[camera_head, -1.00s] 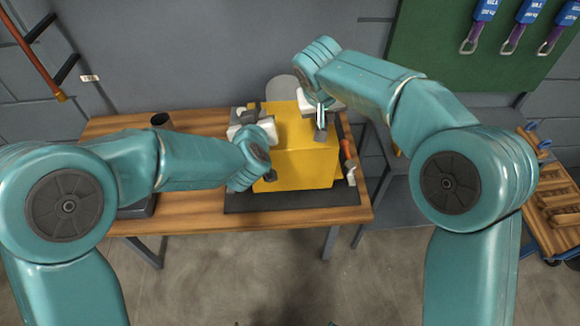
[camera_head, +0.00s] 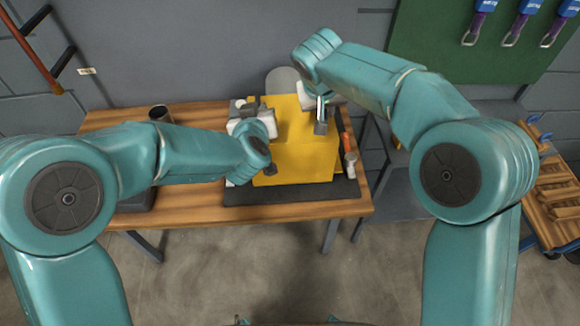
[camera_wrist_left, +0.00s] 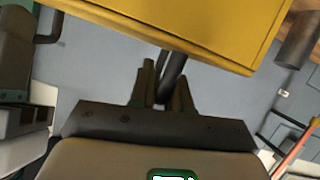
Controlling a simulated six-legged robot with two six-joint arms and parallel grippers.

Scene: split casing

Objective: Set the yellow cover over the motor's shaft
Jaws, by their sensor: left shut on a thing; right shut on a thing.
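The yellow cover (camera_head: 300,150), a large box, is over the dark mat (camera_head: 300,197) on the wooden table. I cannot tell whether it rests there or hangs just above. My left gripper (camera_head: 246,104) is at the cover's left side. In the left wrist view its fingers (camera_wrist_left: 161,85) are shut on a black bar-like handle below the yellow cover (camera_wrist_left: 200,25). My right gripper (camera_head: 321,113) is at the cover's top right, shut on a dark grey part there, apparently its other handle. The motor and its shaft are not visible; the cover and arms block that area.
A dark cup (camera_head: 160,112) stands at the table's back left. An orange-handled tool (camera_head: 347,143) lies right of the cover. A grey round-topped object (camera_head: 283,80) shows behind it. A wooden rack (camera_head: 558,200) stands at the far right. The table's front strip is clear.

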